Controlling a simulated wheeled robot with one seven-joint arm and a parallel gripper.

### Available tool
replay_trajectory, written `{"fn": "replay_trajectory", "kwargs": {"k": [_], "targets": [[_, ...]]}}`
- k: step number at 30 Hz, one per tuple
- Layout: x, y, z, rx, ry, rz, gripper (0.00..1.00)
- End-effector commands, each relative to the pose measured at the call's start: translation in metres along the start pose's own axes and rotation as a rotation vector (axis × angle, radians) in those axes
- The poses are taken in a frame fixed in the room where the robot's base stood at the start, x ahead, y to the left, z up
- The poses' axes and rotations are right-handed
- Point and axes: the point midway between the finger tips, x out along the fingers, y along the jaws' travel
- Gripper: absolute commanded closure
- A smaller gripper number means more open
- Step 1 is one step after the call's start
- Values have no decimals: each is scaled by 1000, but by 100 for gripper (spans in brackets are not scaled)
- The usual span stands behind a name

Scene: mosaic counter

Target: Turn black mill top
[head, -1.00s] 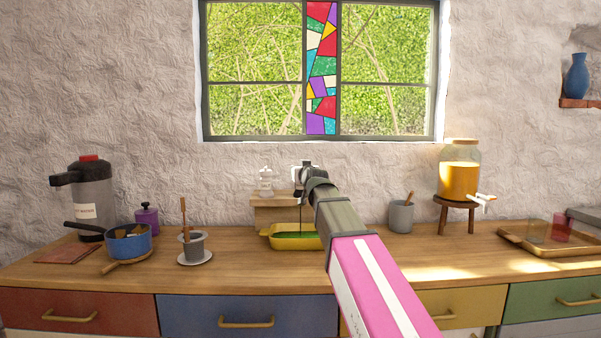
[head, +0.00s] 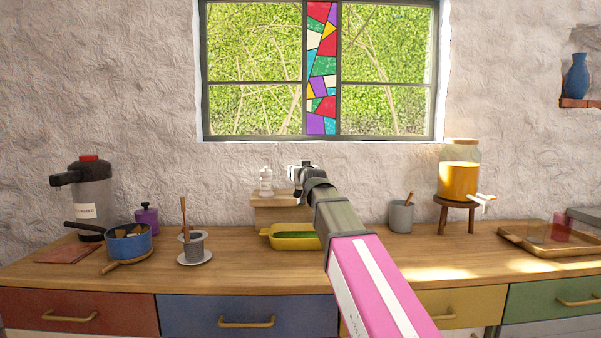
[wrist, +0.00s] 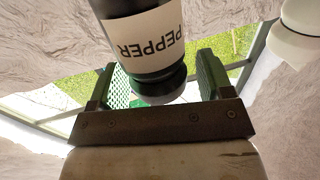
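The black mill fills the top middle of the wrist view, with a white label reading PEPPER (wrist: 148,40) upside down. Its black top (wrist: 160,86) is between the two fingers of my gripper (wrist: 163,82). The fingers are apart, one on each side of the top, with a gap visible at least on the right, so the gripper looks open around it. In the head view my gripper (head: 300,172) is at the wooden riser at the back of the counter, and the black mill is largely hidden behind it.
A white mill (head: 265,182) stands just left on the wooden riser (head: 278,214); a white shape (wrist: 295,32) shows beside the black mill. A yellow dish (head: 291,241) sits below in front. A grey cup (head: 401,217) and juice dispenser (head: 459,178) stand to the right.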

Motion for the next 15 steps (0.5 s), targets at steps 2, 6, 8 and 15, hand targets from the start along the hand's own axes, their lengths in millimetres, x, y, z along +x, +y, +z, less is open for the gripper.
{"fn": "replay_trajectory", "kwargs": {"k": [2, 6, 8, 15], "targets": [[0, 0, 0, 0, 0, 0, 27], [-3, 0, 0, 0, 1, 0, 27], [-7, 0, 0, 0, 1, 0, 27], [-40, 0, 1, 0, 1, 0, 27]]}}
